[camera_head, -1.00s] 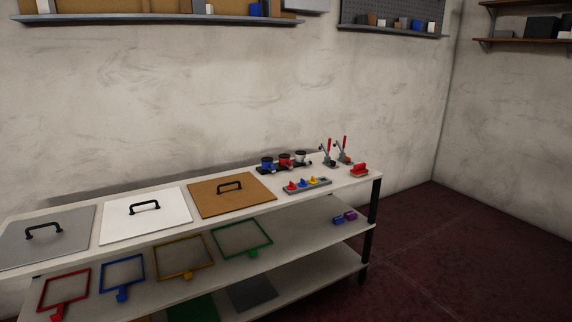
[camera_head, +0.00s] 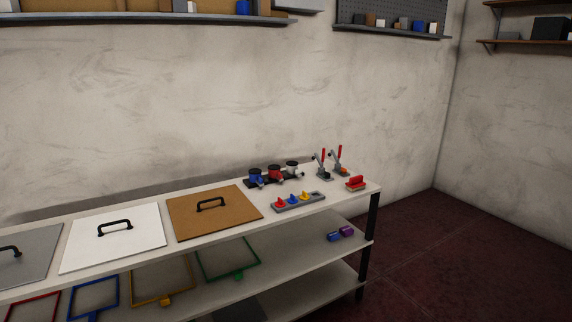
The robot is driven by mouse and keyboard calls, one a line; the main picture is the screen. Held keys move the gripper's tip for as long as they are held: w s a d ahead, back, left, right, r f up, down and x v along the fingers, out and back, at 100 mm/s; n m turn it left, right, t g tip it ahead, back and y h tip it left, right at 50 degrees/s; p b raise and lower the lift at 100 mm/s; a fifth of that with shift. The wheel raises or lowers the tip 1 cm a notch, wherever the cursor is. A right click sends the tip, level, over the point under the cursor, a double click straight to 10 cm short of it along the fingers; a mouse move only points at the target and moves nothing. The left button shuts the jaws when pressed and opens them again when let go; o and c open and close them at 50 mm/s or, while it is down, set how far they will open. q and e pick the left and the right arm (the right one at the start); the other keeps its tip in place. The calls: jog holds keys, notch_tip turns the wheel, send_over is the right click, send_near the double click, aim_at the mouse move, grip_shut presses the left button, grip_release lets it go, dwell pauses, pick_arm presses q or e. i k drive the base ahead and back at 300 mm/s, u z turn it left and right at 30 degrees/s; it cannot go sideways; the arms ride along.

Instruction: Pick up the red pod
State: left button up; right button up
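A red cylindrical unit with a dark top (camera_head: 275,174) stands at the back right of the tabletop, between a blue one (camera_head: 256,178) and a white one (camera_head: 292,169). All three sit on a black base. I cannot tell from the picture which red item is the pod. Neither of my grippers is in view.
Two red-handled clamps (camera_head: 322,166) and a red-handled block (camera_head: 355,184) stand at the table's right end. Grey, white (camera_head: 113,239) and brown (camera_head: 212,213) handled panels lie to the left. Coloured frames (camera_head: 228,260) and blue and purple pieces (camera_head: 340,233) lie on the shelf below. Dark red floor (camera_head: 440,265) at right is open.

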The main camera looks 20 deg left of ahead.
aim_at(273, 169)
jog(key=u, duration=0.05)
jog(key=i, duration=2.4)
jog(key=u, duration=1.65)
